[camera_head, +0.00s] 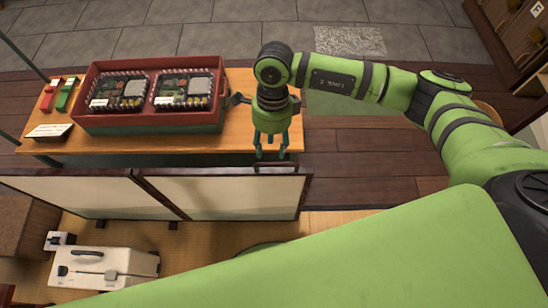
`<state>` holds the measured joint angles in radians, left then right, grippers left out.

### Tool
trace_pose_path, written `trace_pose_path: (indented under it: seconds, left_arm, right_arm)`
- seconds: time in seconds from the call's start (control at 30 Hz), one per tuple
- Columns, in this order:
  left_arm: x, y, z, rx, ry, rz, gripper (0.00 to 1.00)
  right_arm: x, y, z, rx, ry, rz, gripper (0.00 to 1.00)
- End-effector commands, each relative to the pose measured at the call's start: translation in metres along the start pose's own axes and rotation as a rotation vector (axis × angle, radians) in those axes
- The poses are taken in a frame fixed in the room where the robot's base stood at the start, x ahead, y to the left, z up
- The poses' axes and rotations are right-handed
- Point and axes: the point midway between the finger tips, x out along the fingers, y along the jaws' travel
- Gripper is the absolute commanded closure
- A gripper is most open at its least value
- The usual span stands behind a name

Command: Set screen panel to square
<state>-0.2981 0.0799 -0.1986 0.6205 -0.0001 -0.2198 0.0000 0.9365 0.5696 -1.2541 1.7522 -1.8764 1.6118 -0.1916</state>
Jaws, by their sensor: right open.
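The folding screen shows in the head view as two pale panels in dark wooden frames, a left panel (78,194) and a right panel (232,195). They meet at a dark upright near the middle and appear almost in line. A dark handle (276,168) sits on the top edge of the right panel, near its right end. My right gripper (270,155) points down just above and behind this handle, with its fingers apart and nothing seen between them. I cannot tell whether a fingertip touches the handle. My left gripper is not in view.
A white case (105,268) sits in front of the screen. Wooden floor (370,160) is clear at right.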

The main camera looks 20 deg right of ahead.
Motion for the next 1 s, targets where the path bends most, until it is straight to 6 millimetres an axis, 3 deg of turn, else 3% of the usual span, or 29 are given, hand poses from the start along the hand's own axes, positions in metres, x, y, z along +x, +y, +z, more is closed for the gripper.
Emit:
trace_pose_path:
  seconds: [0.1,0.5,0.87,0.9,1.0]
  left_arm:
    - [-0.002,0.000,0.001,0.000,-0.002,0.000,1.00]
    - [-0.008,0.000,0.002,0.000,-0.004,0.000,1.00]
    - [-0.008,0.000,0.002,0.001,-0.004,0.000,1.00]
    - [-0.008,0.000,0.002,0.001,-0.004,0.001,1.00]
    - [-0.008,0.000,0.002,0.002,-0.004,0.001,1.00]
  right_arm:
    - [0.005,-0.006,-0.011,0.004,0.045,-0.020,0.54]
    - [0.061,-0.006,-0.012,0.004,0.043,-0.017,0.54]
    - [0.069,-0.007,-0.012,0.002,0.040,-0.019,0.54]
    - [0.069,-0.007,-0.012,0.002,0.040,-0.019,0.62]
    - [0.069,-0.007,-0.012,0.002,0.040,-0.019,1.00]
